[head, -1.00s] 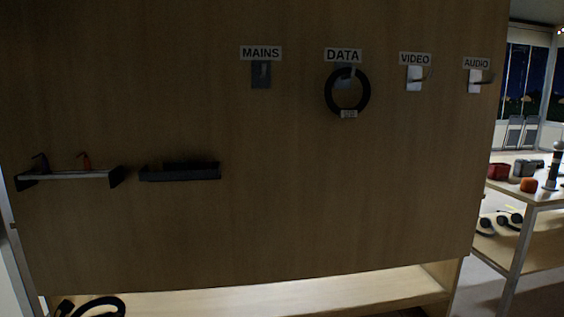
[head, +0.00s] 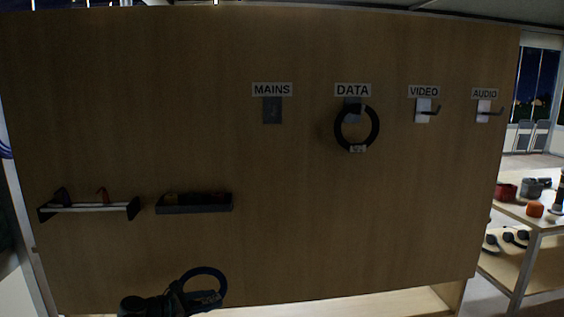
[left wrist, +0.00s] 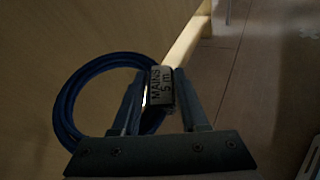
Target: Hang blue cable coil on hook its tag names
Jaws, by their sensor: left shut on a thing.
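My left gripper (head: 176,292) is at the bottom left of the head view, shut on the blue cable coil (head: 205,270), which looks nearly black there. In the left wrist view the coil (left wrist: 78,87) is clearly blue, and its tag (left wrist: 160,87), between the fingers, reads "MAINS 5 m". The coil stands out to the left of the fingers. In the head view the MAINS hook (head: 272,110) is a dark plate under the MAINS label (head: 272,89), with nothing hanging on it. My right gripper is not in view.
A black coil (head: 337,128) hangs on the DATA hook. The VIDEO hook (head: 424,110) and AUDIO hook (head: 485,111) are empty. Two small shelves (head: 194,209) (head: 90,208) project from the panel at left. A table (head: 530,222) with several items stands at right.

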